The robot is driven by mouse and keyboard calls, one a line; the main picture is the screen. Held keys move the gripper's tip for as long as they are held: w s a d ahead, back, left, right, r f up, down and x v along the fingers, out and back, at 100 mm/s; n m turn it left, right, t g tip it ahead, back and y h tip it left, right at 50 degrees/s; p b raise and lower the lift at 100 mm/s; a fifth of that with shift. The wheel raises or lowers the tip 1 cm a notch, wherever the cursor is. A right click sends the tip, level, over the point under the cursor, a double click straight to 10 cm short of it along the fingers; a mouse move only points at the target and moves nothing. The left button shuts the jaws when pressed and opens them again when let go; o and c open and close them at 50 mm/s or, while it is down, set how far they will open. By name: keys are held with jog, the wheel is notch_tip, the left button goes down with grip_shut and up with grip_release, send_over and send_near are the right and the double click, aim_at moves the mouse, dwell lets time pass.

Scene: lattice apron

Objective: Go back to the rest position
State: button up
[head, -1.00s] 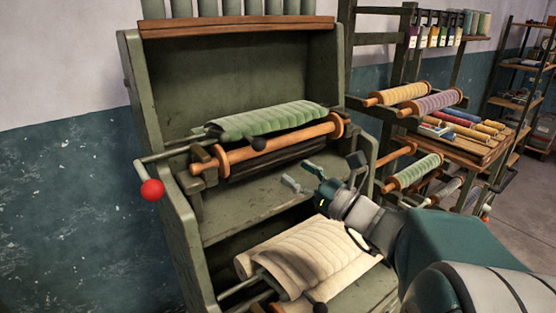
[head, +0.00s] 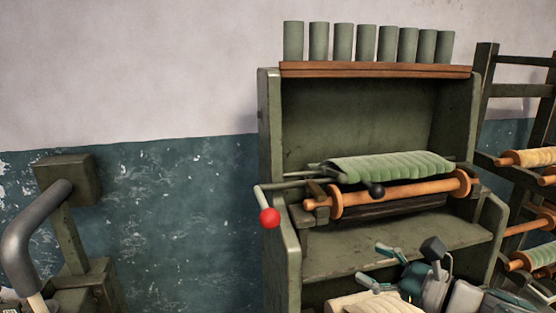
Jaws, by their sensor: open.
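My gripper (head: 384,268) is at the lower right of the head view, in front of the lower part of the green machine cabinet (head: 270,170). Its teal fingers are spread apart with nothing between them. It is below and apart from the wooden roller (head: 405,192) and the green fabric roll (head: 390,167) in the cabinet. My arm's lower part runs out of the bottom of the picture.
A lever with a red ball (head: 269,218) sticks out at the cabinet's left side. A cream fabric roll (head: 372,304) shows at the bottom edge. Several green cylinders (head: 342,42) stand on top. A rack with spools (head: 528,157) is at right. A grey bent pipe (head: 25,240) is at left.

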jog(key=s+a+f+n+g+h, duration=0.3)
jog(key=s+a+f+n+g, duration=0.45)
jog(key=n, duration=0.25)
jog(key=s+d+f+n+h, duration=0.1)
jog(key=s+d+n+h, duration=0.4)
jog(key=n, duration=0.8)
jog(key=h, duration=0.3)
jog(key=shift+s+n+h, duration=0.4)
jog(key=shift+a+f+t, duration=0.1)
jog(key=shift+t, duration=0.15)
dwell(1.0)
